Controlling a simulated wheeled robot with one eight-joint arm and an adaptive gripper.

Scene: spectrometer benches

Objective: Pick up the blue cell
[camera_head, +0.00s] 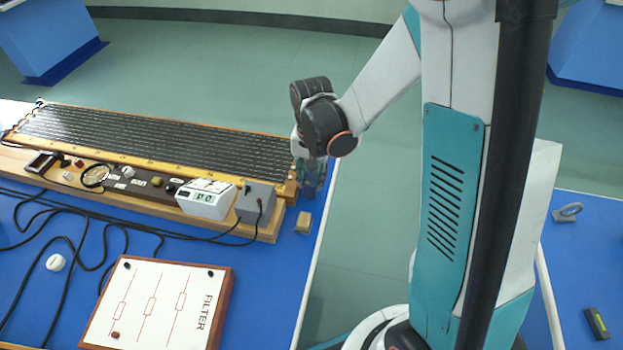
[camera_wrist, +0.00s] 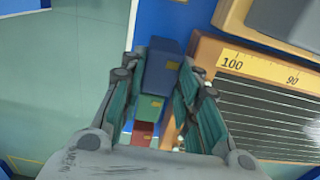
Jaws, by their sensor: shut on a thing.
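The blue cell (camera_wrist: 160,72) is a small blue block with a yellowish mark, between the fingers of my gripper (camera_wrist: 160,66) in the wrist view. My gripper is shut on it, one finger along each side. A green block (camera_wrist: 149,108) and a red block (camera_wrist: 142,133) sit in line with it, nearer the palm in the picture. In the head view my gripper (camera_head: 312,172) points down at the right end of the long wire board, by the bench edge. There the arm and fingers mostly hide the blocks, and I cannot tell whether the blue cell is lifted.
The wire board (camera_head: 150,140) with its scale (camera_wrist: 262,68) lies close beside my gripper. A grey box (camera_head: 256,203), a digital meter (camera_head: 205,200) and a small tan block (camera_head: 303,222) are nearby. Black cables, a white knob (camera_head: 56,262) and a FILTER board (camera_head: 155,305) occupy the bench (camera_head: 268,285).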

